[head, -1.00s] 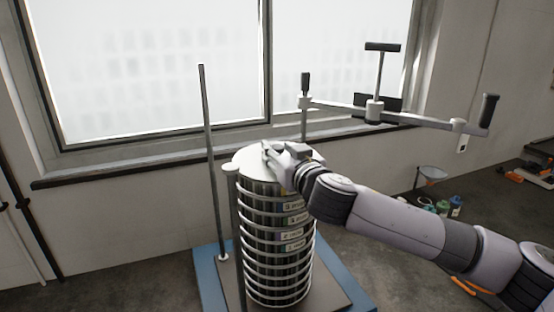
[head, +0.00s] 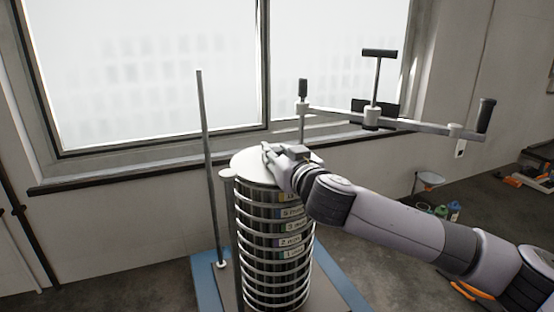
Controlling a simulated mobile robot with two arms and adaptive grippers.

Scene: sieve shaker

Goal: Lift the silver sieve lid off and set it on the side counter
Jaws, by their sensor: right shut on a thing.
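The silver sieve lid (head: 248,163) is a pale round disc on top of the tall sieve stack (head: 272,240). The stack is made of several metal rings with small labels on the front. My right gripper (head: 268,153) is at the top of the lid, shut on it near its middle; the gripper hides the part that it holds. I cannot tell whether there is a gap between lid and stack. My left gripper is not in view. I cannot make out the side counter for certain.
The stack stands on a blue-edged base (head: 207,285). A thin upright rod (head: 209,165) rises at its left. A swung-out clamp bar (head: 400,120) with handles extends right, above my arm. A window sill (head: 130,169) runs behind.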

